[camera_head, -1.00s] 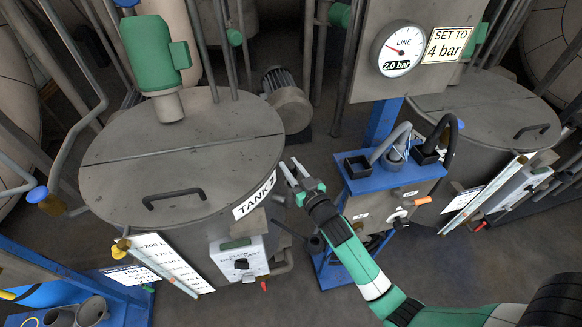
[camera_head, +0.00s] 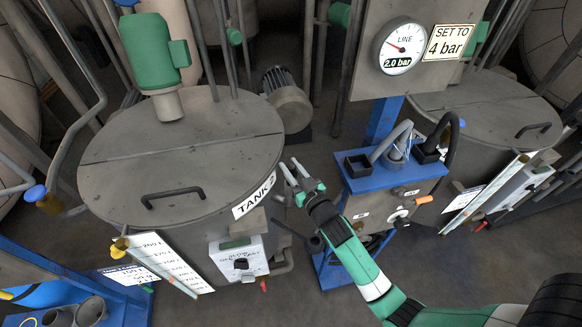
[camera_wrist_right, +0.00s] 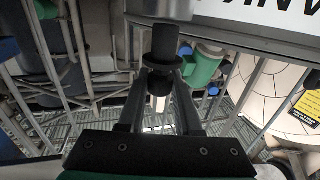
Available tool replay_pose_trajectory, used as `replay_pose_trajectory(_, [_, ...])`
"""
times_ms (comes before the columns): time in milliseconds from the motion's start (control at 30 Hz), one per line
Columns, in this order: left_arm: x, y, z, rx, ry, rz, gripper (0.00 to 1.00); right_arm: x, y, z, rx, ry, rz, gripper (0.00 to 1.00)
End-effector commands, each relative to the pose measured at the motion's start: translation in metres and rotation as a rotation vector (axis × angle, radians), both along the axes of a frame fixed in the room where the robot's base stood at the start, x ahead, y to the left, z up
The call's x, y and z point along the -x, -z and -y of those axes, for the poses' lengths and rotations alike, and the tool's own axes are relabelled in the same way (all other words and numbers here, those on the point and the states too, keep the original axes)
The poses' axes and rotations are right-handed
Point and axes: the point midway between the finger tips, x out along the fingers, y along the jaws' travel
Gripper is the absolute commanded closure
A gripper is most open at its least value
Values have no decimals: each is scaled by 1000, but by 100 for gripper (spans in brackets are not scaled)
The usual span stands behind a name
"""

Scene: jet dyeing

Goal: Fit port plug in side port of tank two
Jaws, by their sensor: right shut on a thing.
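My right gripper (camera_head: 292,172) is beside the right wall of the tank (camera_head: 180,150) whose label starts with TANK; the label's end is cut off by the curve. In the right wrist view the right gripper (camera_wrist_right: 160,88) is shut on a dark plug (camera_wrist_right: 164,48) with a wide flange. The plug's front end points at a grey stub (camera_wrist_right: 160,8) on the tank wall, under the white label (camera_wrist_right: 255,14). The plug's end and the stub look close; I cannot tell whether they touch. The plug is not clear in the head view. My left gripper is not in view.
A blue stand (camera_head: 385,172) with hoses is just right of the gripper. A white control box (camera_head: 238,258) and a scale board (camera_head: 165,262) are on the tank's front. A motor (camera_head: 288,100) stands behind. Open floor (camera_head: 330,130) lies between tank and stand.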

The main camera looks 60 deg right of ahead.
Motion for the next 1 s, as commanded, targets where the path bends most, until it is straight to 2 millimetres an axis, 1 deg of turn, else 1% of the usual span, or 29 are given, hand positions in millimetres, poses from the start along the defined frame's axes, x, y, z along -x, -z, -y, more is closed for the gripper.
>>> replay_pose_trajectory(1000, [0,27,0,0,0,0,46,0,27,0,0,0,0,100])
